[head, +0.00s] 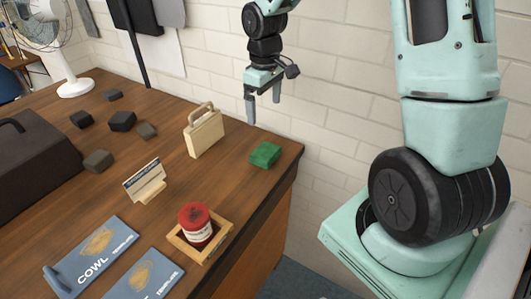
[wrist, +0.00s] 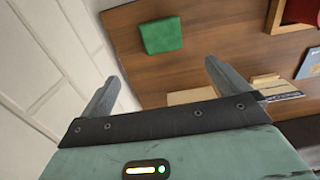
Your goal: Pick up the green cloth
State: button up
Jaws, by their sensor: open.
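The green cloth (head: 264,154) is a small folded block lying on the wooden table (head: 262,196) near its right corner. In the wrist view the green cloth (wrist: 161,35) lies beyond my fingertips, between their lines. My gripper (head: 263,106) is open and empty, above and behind the cloth in the head view, pointing down. In the wrist view my gripper (wrist: 158,75) shows two spread grey fingers with nothing between them touching. The cloth is fully in view and apart from the fingers.
A pale wooden case with a handle (head: 204,131) stands just left of the cloth. A red jar (head: 196,222) sits in a wooden tray (head: 218,243) nearer the front. Several dark blocks (head: 122,121), a small sign (head: 145,181) and a white brick wall (head: 330,110) are around.

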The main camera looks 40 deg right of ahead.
jog(key=p, duration=0.1)
send_over(265, 150)
notch_tip(265, 150, down, 9)
jog(key=shift+w+f, duration=0.15)
jog(key=shift+d+f+p, duration=0.1)
jog(key=shift+f+p, duration=0.8)
jog(key=shift+f, duration=1.7)
jog(key=shift+c, duration=0.3)
jog(key=c, duration=0.8)
